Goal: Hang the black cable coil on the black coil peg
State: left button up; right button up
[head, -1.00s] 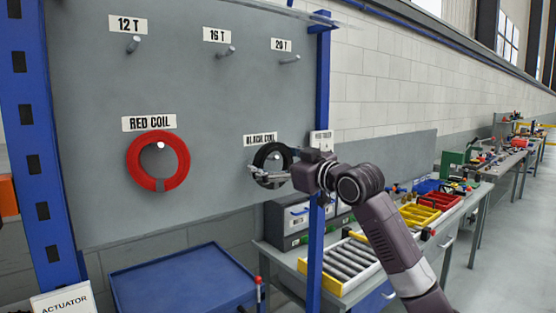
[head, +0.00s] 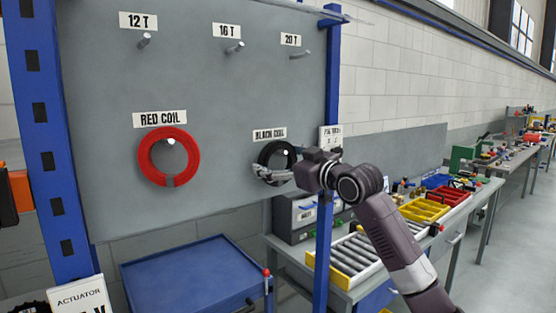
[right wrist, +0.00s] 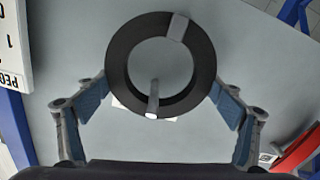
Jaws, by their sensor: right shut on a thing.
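The black cable coil (head: 264,156) is at the board under the BLACK COIL label (head: 269,134). My right gripper (head: 274,173) is shut on the coil, its fingers on the coil's lower part. In the right wrist view the coil (right wrist: 118,62) sits between the two fingers (right wrist: 160,100). The black coil peg (right wrist: 153,98) shows inside the ring's opening, its tip overlapping the ring's near inner edge. In the head view the peg's bright tip (head: 286,154) shows within the ring. I cannot tell whether the coil's weight rests on the peg. My left gripper is out of view.
A red coil (head: 148,157) hangs on its peg to the left. Empty pegs under 12 T, 16 T (head: 235,47) and 20 T labels are above. A blue post (head: 331,70) stands right of the board, with a blue cart (head: 190,270) below and a workbench behind.

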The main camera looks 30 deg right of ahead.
jog(key=shift+r, duration=0.1)
jog(key=o, duration=1.2)
jog(key=shift+o, duration=0.2)
jog(key=s+d, duration=0.1)
jog(key=s, duration=1.1)
